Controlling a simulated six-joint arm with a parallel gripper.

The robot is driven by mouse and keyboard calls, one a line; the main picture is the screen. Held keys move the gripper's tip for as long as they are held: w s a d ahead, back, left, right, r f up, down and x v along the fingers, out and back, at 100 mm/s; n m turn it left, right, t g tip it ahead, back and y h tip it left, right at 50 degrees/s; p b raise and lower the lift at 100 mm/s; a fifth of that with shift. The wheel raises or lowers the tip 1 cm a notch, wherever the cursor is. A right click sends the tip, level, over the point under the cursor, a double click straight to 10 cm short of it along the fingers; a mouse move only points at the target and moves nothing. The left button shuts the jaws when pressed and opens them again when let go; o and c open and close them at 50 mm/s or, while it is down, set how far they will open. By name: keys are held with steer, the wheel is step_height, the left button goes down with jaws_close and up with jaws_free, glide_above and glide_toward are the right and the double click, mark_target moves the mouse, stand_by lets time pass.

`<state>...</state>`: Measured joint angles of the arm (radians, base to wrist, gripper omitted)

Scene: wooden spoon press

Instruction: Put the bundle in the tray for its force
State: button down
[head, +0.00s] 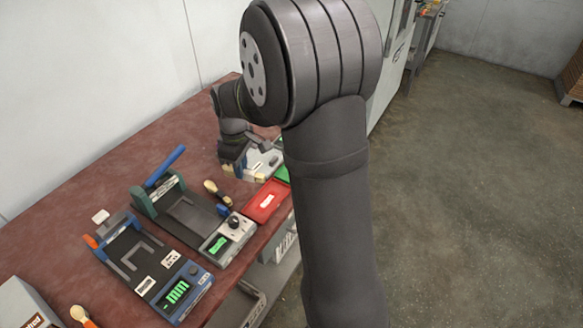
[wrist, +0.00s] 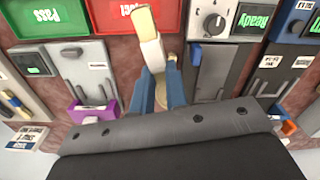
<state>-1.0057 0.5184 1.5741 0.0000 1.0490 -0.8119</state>
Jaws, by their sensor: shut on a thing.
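In the wrist view, my gripper (wrist: 167,74) has its blue fingers closed around a pale wooden bundle (wrist: 147,42) with a white band. The bundle's far end reaches toward the red Reject tray (wrist: 116,20), whose lettering is upside down. The green Pass tray (wrist: 48,30) lies to its left. In the head view, the red tray (head: 263,205) sits at the table's front edge, with the green tray (head: 283,174) beyond it, partly hidden by my arm. My wrist is over the table's far part there; the held bundle is not clear.
A knob unit with a green Ready display (head: 219,245) belongs to a press with a blue lever (head: 165,166). A blue-framed device (head: 176,291) stands nearer. A grey unit (wrist: 90,58) and a purple holder (wrist: 92,112) show in the wrist view. Loose wooden spoons (head: 215,190) lie about.

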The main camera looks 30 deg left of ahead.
steer(key=w+d+f+n, duration=0.1)
steer(key=w+d+n, duration=0.7)
steer(key=w, duration=0.3)
steer(key=w+d+n, duration=0.7)
steer(key=w+d, duration=0.1)
steer(key=w, duration=0.4)
steer(key=a+f, duration=0.2)
steer(key=a, duration=0.2)
steer(key=s+a+f, duration=0.1)
steer(key=a+f, duration=0.2)
steer(key=a, duration=0.1)
steer(key=a+f, duration=0.2)
steer(key=a, duration=0.1)
steer(key=shift+s+a+f, duration=0.2)
steer(key=shift+s+a, duration=0.05)
steer(key=shift+a, duration=0.15)
steer(key=shift+f, duration=1.95)
steer(key=shift+f, duration=0.1)
steer(key=c, duration=1.8)
jaws_free()
steer(key=o, duration=0.4)
steer(key=shift+c, duration=0.2)
step_height(320, 180, up, 12)
